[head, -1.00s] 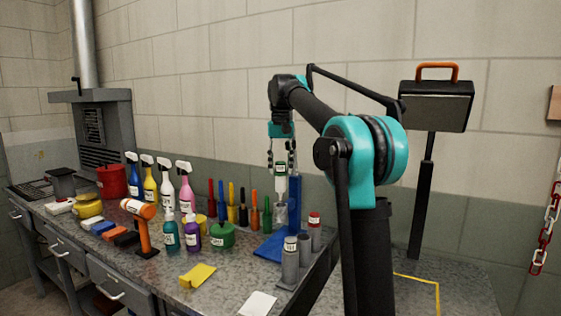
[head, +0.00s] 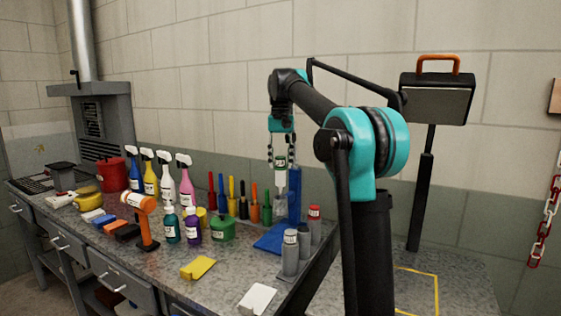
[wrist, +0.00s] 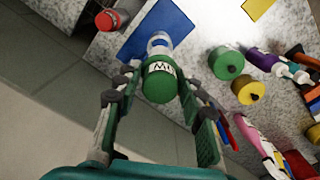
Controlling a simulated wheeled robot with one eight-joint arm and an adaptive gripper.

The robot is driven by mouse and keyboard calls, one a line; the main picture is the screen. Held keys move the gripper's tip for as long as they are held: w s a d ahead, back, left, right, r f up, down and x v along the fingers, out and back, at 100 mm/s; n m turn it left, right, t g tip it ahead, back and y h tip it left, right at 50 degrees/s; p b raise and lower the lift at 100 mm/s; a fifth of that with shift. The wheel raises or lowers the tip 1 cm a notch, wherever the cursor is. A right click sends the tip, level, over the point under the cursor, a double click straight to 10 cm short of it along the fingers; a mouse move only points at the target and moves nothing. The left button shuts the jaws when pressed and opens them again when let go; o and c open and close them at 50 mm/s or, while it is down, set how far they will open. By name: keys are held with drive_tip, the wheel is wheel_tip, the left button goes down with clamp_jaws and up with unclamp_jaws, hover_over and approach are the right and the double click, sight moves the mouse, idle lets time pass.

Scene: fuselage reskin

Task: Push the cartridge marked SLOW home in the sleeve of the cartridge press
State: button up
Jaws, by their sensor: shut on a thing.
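My gripper (head: 280,160) is shut on a green cartridge (head: 281,163) with a white label, held upright between the two fingers. In the wrist view the cartridge's green end (wrist: 161,87) faces me, and only part of its label lettering shows, including what looks like a W. The cartridge press has a blue column (head: 295,190) and blue base plate (head: 272,241). Its clear grey sleeve (head: 280,209) stands directly below the cartridge and shows beyond it in the wrist view (wrist: 158,43). The cartridge's pale lower part reaches the sleeve's top; how deep it sits, I cannot tell.
Grey cylinders (head: 290,255), one red-topped (head: 315,212), stand right of the base plate. A green pot (head: 222,229), several upright coloured tools and spray bottles stand left. The wall is behind.

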sight(281, 188)
drive_tip(key=shift+f, duration=5.2)
idle(1.0)
drive_tip(key=o, duration=1.3)
drive_tip(key=shift+c, duration=0.2)
drive_tip(key=shift+f, duration=0.1)
drive_tip(key=shift+r, duration=2.55)
